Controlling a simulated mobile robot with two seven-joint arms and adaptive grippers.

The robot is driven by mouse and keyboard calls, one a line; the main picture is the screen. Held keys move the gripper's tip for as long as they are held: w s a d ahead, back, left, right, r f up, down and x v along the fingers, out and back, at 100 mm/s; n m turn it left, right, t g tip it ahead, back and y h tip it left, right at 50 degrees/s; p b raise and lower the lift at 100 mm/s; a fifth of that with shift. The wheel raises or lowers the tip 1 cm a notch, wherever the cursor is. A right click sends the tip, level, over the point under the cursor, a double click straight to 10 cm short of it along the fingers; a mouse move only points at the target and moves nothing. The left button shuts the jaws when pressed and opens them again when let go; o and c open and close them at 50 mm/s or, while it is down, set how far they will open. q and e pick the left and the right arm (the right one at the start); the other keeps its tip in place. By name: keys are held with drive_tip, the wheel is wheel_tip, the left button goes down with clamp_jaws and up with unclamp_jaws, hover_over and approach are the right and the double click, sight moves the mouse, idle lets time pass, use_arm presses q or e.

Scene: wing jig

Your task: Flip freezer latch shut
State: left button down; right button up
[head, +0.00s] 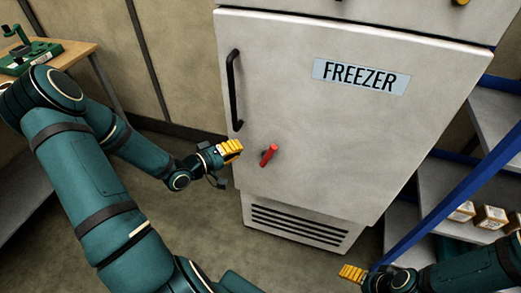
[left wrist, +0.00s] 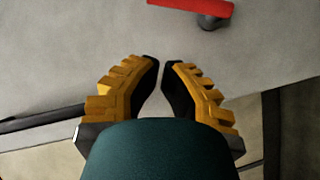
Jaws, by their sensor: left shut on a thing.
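The freezer (head: 340,120) is a pale upright cabinet with a closed-looking door. Its latch (head: 268,155) is a short red handle low on the door's left part, slanting from upper right to lower left. In the left wrist view the red latch (left wrist: 195,7) lies across the top edge on a dark pivot. My left gripper (head: 238,149) is just left of the latch and apart from it. Its yellow fingertips (left wrist: 161,62) are almost together, with no object visible between them. My right gripper (head: 350,273) is at the lower right, away from the latch; its jaw opening is unclear.
A black door handle (head: 234,90) stands above and left of the latch. A vent grille (head: 297,223) is below the door. Blue-framed shelves (head: 440,195) with small boxes stand at the right. A wooden table (head: 75,50) is at the far left.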

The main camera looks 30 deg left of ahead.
sight(269, 153)
use_arm(q)
drive_tip(key=shift+w+d+f+b, duration=0.3)
drive_tip(key=shift+w+d+f, duration=0.1)
drive_tip(key=shift+w+d, duration=0.6)
drive_tip(key=shift+w+d+f+b, duration=0.35)
drive_tip(key=shift+w+d, duration=0.35)
drive_tip(key=shift+w, duration=0.45)
drive_tip(key=shift+w+d+f+b, duration=0.3)
drive_tip(key=shift+w+d+f, duration=0.1)
drive_tip(key=shift+w+d, duration=0.6)
use_arm(e)
drive_tip(key=shift+w+f, duration=0.2)
drive_tip(key=shift+f, duration=0.9)
use_arm(q)
drive_tip(key=shift+w+a, duration=0.1)
drive_tip(key=shift+d, duration=0.25)
use_arm(e)
drive_tip(key=shift+d+r, duration=0.1)
drive_tip(key=shift+d, duration=0.2)
